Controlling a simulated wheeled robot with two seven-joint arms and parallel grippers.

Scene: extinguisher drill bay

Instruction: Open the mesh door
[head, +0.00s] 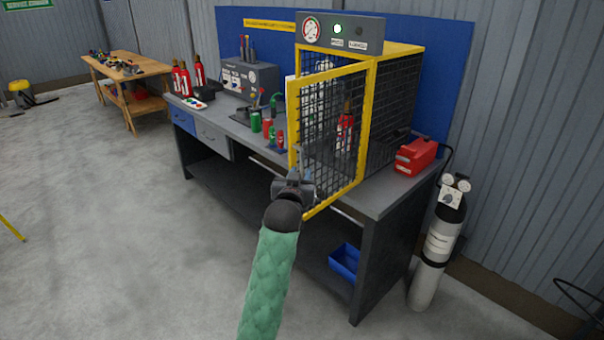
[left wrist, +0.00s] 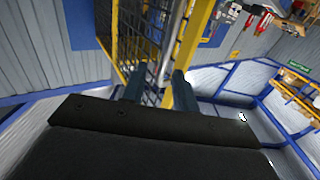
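The mesh door (head: 328,125) has a yellow frame and dark wire mesh. It stands ajar from the yellow-edged cage (head: 398,100), with its right side at the cage and its left side swung out toward me. My left gripper (head: 290,182) is at the lower part of the door's free left edge. In the left wrist view its two fingers (left wrist: 159,90) are apart, with a grey upright bar (left wrist: 174,45) and the door's yellow edge (left wrist: 191,45) just beyond or between them. A gap shows beside the left finger. My right gripper is in neither view.
The cage stands on a grey workbench (head: 245,135) with cans, a gauge panel (head: 245,80) and red extinguishers (head: 185,82). A grey cylinder (head: 437,245) stands at the bench's right end.

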